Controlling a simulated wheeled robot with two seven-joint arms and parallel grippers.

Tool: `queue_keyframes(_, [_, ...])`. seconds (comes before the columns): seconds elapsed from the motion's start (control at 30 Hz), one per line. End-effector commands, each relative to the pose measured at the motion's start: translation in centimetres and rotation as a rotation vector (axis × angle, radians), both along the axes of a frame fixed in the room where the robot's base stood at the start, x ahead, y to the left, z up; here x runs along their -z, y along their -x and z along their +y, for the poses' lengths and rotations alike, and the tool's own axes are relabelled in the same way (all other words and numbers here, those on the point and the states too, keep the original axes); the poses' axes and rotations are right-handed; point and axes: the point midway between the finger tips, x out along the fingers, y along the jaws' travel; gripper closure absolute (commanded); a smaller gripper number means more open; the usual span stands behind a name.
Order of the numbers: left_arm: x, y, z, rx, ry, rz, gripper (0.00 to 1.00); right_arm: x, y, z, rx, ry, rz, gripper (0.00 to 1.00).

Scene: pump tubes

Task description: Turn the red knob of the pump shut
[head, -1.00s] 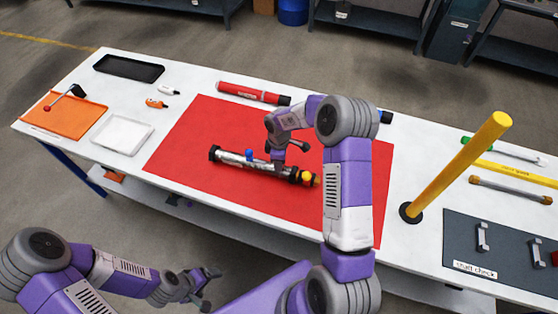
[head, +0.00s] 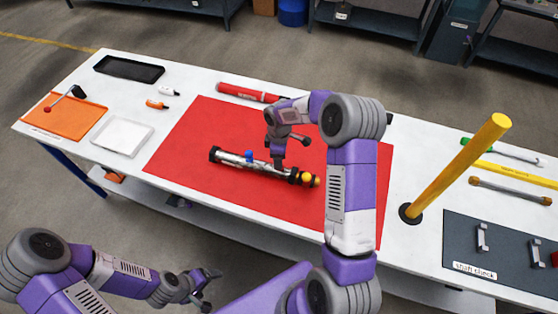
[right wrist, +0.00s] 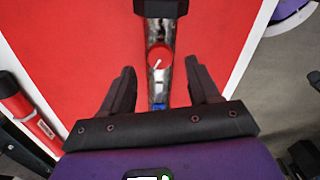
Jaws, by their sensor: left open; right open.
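The pump (head: 232,160) is a shiny tube with black collars, lying on the red mat (head: 190,130); a blue part (head: 249,155) and a yellow part (head: 307,177) show on it. The red knob (right wrist: 159,56), round with a white mark, sits on the tube in the right wrist view; in the head view my right gripper hides it. My right gripper (right wrist: 160,68) is open, its fingers on either side of the tube and the tips just short of the knob. It stands over the pump in the head view (head: 278,167). My left gripper (head: 205,290) is open and empty, off the table's front edge.
A red cylinder (head: 245,92) lies behind the mat. A yellow post (head: 455,170) stands on the right of the white table. An orange tray (head: 62,122), white tray (head: 122,135) and black tray (head: 128,68) are at the left. The mat's left part is clear.

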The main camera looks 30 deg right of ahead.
Motion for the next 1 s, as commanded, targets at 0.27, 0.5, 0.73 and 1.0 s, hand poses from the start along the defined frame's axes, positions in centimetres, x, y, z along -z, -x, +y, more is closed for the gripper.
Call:
queue_keyframes(0.27, [-0.3, 0.0, 0.0, 0.0, 0.0, 0.0, 0.14, -3.7, 0.0, 0.1, -0.002, 0.0, -0.001, 0.39])
queue_keyframes(0.5, [-0.3, 0.0, 0.0, 0.0, 0.0, 0.0, 0.14, -4.0, 0.0, 0.1, -0.002, -0.001, 0.001, 0.39])
queue_keyframes(0.73, [-0.3, 0.0, 0.0, 0.0, 0.0, 0.0, 0.14, -4.0, 0.0, 0.1, -0.001, 0.0, 0.0, 0.39])
queue_keyframes(1.0, [-2.1, 0.0, 0.0, 0.0, 0.0, 0.0, 0.14, -5.8, 0.0, 0.0, -0.001, 0.0, 0.0, 0.39])
